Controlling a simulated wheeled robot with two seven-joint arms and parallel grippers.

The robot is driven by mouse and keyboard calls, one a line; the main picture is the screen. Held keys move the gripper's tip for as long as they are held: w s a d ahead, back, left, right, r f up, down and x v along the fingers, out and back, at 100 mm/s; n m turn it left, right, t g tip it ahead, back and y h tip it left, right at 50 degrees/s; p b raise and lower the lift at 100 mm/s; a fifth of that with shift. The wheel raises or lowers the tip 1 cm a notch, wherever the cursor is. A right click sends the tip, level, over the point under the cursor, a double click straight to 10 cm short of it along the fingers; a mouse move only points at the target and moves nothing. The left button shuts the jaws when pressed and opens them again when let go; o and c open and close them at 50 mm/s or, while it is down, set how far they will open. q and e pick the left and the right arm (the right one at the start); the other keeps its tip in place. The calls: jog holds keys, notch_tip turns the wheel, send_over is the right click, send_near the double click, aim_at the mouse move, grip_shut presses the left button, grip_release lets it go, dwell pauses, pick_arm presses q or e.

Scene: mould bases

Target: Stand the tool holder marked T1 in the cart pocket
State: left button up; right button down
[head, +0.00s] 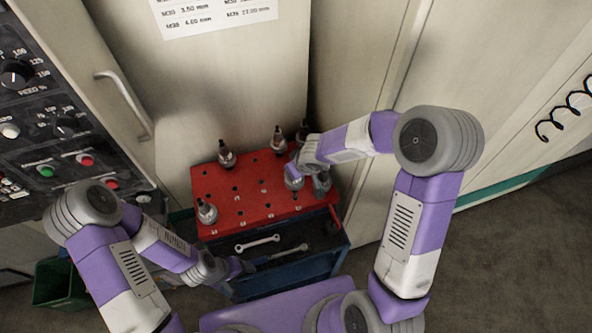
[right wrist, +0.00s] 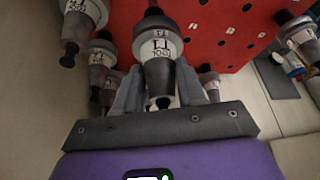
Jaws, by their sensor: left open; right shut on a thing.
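The tool holder marked T1 (right wrist: 160,48) is between the fingers of my right gripper (right wrist: 158,88), which is shut on it. In the head view the right gripper (head: 294,169) is over the right part of the red cart top (head: 240,200), with the held holder (head: 293,182) partly hidden below it. The red top has rows of dark round pockets. Whether the holder's lower end is in a pocket or above one I cannot tell. My left gripper (head: 243,267) is open and empty, low near the cart's front edge.
Other holders stand on the red top at front left (head: 206,212), back left (head: 227,155) and back middle (head: 278,141), with more near the right gripper (head: 322,184). An open drawer below holds a wrench (head: 257,244). A green bin (head: 58,285) stands left. The top's middle is clear.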

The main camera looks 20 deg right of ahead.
aim_at(298, 181)
jog(key=shift+r, duration=0.1)
jog(key=shift+b, duration=0.35)
dwell(0.3)
jog(key=shift+f, duration=0.25)
jog(key=shift+f+b, duration=1.25)
jog(key=shift+b, duration=0.35)
jog(key=shift+f, duration=0.1)
jog(key=shift+f+b, duration=1.6)
jog(key=shift+b, duration=0.4)
jog(key=shift+f, duration=0.1)
